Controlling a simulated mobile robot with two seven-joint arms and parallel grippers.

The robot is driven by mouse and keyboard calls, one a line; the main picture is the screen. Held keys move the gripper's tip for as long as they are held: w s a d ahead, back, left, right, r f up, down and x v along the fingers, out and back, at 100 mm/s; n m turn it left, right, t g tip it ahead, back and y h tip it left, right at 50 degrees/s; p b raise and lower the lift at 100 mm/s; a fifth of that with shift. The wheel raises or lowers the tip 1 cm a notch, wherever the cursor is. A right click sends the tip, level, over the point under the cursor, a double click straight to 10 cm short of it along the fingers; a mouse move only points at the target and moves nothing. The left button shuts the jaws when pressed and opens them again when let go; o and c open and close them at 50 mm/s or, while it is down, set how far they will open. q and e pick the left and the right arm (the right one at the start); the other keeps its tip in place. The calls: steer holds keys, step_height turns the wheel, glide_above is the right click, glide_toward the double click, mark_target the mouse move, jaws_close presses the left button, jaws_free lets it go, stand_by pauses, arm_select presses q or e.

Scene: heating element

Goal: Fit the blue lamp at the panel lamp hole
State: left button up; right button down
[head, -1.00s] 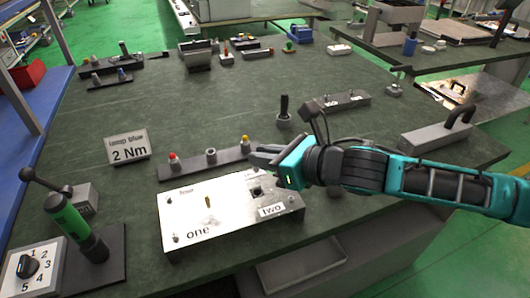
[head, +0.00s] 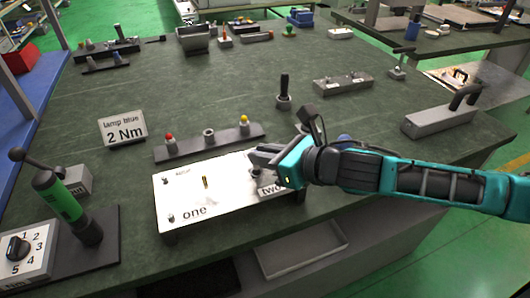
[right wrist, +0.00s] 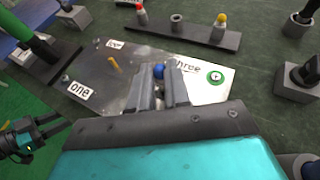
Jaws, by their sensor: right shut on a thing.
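The white panel (head: 225,212) lies on the green table, with labels "one" and "two" and a small brass peg (head: 205,183). My right gripper (head: 256,160) is over the panel's right part. In the right wrist view its fingers (right wrist: 161,88) are shut on the blue lamp (right wrist: 158,71), whose blue top shows between the tips. The lamp hole is hidden by the gripper, so I cannot tell whether the lamp touches it. My left gripper (right wrist: 60,130) shows at the left edge of the right wrist view, away from the panel; its opening is unclear.
Behind the panel is a dark rack (head: 180,152) with a red lamp (head: 169,139), a yellow lamp (head: 244,121) and an empty-looking middle holder. A "lamp blue 2 Nm" sign (head: 123,129) stands behind left.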

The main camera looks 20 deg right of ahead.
mark_target(265, 177)
steer(key=shift+r, duration=0.1)
stand_by(0.4)
steer(key=shift+p, duration=0.4)
stand_by(0.5)
steer(key=shift+p, duration=0.75)
steer(key=shift+f+b, duration=0.45)
steer(key=shift+f, duration=0.5)
stand_by(0.4)
steer(key=shift+f+b, duration=0.5)
steer(key=shift+f, duration=0.45)
steer(key=c, duration=1)
jaws_free()
steer(key=shift+s+d, duration=0.1)
